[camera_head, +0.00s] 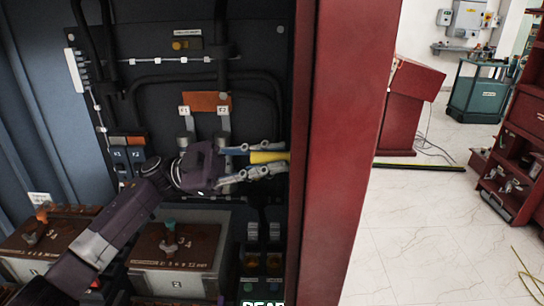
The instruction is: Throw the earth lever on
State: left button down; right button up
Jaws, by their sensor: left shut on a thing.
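My left arm comes in from the lower left, and its gripper (266,159) points to the right in front of the dark back panel of the cabinet. The fingers are shut on a yellow handle (270,157), which I take to be the earth lever. The handle lies about level between the two fingers, and its right end shows near the red cabinet post. The lever's pivot and the rest of its body are hidden by the gripper. My right gripper is not in view.
The red cabinet post (334,160) stands close right of the gripper. Two bushing boxes (176,281) sit below my arm. Switches marked K1 and K2 (128,155) are at left; black cables (203,77) run above. Open floor (430,240) lies at right.

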pick_arm(q)
jog(key=shift+f, duration=0.15)
jog(key=c, duration=1.8)
grip_release()
jog(key=shift+c, duration=0.2)
jog(key=v, duration=1.2)
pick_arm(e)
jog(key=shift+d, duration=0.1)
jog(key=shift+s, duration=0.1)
